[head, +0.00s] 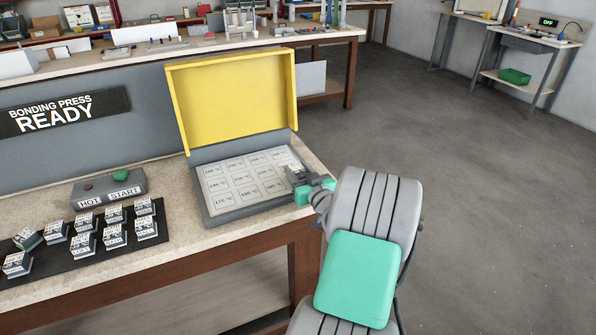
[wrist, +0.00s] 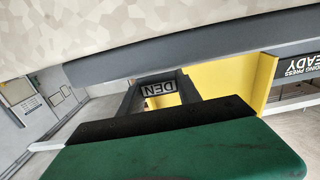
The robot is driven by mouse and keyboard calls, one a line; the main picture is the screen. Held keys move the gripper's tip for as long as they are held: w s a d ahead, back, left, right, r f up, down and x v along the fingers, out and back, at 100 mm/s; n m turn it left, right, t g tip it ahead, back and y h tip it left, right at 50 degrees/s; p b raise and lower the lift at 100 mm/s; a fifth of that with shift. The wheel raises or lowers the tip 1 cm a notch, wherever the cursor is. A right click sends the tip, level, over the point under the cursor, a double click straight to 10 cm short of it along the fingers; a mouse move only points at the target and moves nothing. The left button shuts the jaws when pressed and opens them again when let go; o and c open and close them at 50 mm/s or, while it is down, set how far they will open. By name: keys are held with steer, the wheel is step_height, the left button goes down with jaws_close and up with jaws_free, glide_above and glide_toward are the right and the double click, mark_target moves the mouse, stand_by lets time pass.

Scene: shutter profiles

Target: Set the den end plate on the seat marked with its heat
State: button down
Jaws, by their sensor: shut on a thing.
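My gripper (head: 295,176) is shut on the den end plate (head: 289,167), over the right side of the open press. In the wrist view the plate's "DEN" label (wrist: 158,88) shows upside down between the fingers. The bonding press has a grey bed (head: 210,214) with a pale panel of seats (head: 243,180) in rows, each printed with a temperature in °C. The print is small and hard to read. My gripper hides the seats at the right edge. I cannot tell whether the plate touches the panel.
The yellow lid (head: 232,95) stands open behind the bed. A control box (head: 108,188) marked HOT and START sits left of the press. Several labelled end plates (head: 115,236) stand on a black mat (head: 75,262), one tilted. A sign (head: 62,112) reads "BONDING PRESS READY".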

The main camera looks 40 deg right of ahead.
steer(key=shift+f, duration=0.2)
steer(key=c, duration=0.8)
jaws_free()
steer(key=shift+c, duration=0.2)
steer(key=shift+r, duration=0.15)
steer(key=shift+s, duration=0.25)
steer(key=b+v, duration=0.2)
steer(key=v, duration=0.9)
steer(key=shift+s+a, duration=0.25)
steer(key=shift+r, duration=0.1)
